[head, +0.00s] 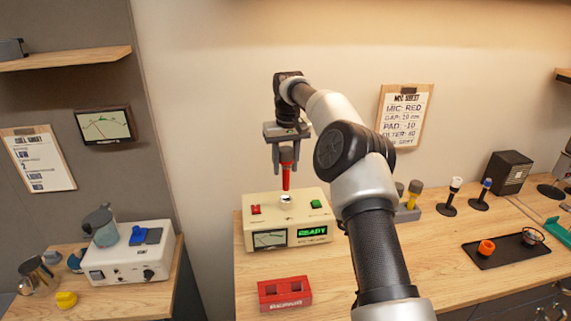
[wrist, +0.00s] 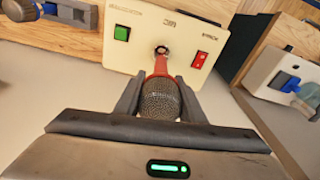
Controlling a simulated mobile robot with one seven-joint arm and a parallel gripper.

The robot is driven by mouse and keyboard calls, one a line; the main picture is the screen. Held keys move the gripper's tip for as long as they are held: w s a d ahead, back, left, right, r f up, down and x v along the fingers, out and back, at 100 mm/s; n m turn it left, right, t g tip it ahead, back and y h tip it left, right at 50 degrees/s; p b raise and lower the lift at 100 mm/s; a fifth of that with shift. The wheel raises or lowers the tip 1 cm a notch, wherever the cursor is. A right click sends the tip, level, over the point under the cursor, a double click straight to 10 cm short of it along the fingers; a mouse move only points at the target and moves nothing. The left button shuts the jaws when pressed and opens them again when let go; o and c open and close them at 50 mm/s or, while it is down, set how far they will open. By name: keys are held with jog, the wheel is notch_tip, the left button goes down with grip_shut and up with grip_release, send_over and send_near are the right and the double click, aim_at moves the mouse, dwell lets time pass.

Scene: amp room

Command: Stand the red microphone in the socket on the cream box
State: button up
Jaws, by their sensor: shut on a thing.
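The red microphone (head: 287,175) is upright in my gripper (head: 287,164), with its narrow end pointing down. In the wrist view my gripper (wrist: 165,100) is shut on the microphone's grey mesh head (wrist: 160,99). The cream box (head: 258,209) stands on the bench below, its display reading READY. Its socket (head: 286,198) is on the top between a red and a green switch. In the wrist view the red end lies against the socket (wrist: 161,50); I cannot tell whether it is inside it.
A red block (head: 285,293) with openings sits in front of the box. A stand with microphones (head: 407,208), a black tray (head: 503,249) and a black speaker (head: 508,172) are to the right. A white device (head: 128,255) stands on the left bench. Bare wood surrounds the red block.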

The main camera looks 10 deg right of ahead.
aim_at(285, 181)
jog(key=shift+f+b, duration=0.7)
jog(key=shift+f, duration=0.15)
jog(key=shift+f+b, duration=1)
jog(key=shift+f, duration=1.25)
jog(key=o, duration=1.3)
jog(key=r+p, duration=0.1)
jog(key=r, duration=0.4)
jog(key=s+r+p, duration=0.1)
jog(key=r, duration=0.5)
jog(key=s+r+p, duration=0.1)
jog(key=r+p, duration=0.1)
jog(key=r, duration=0.3)
jog(key=shift+d+r, duration=0.1)
jog(key=shift+r, duration=0.55)
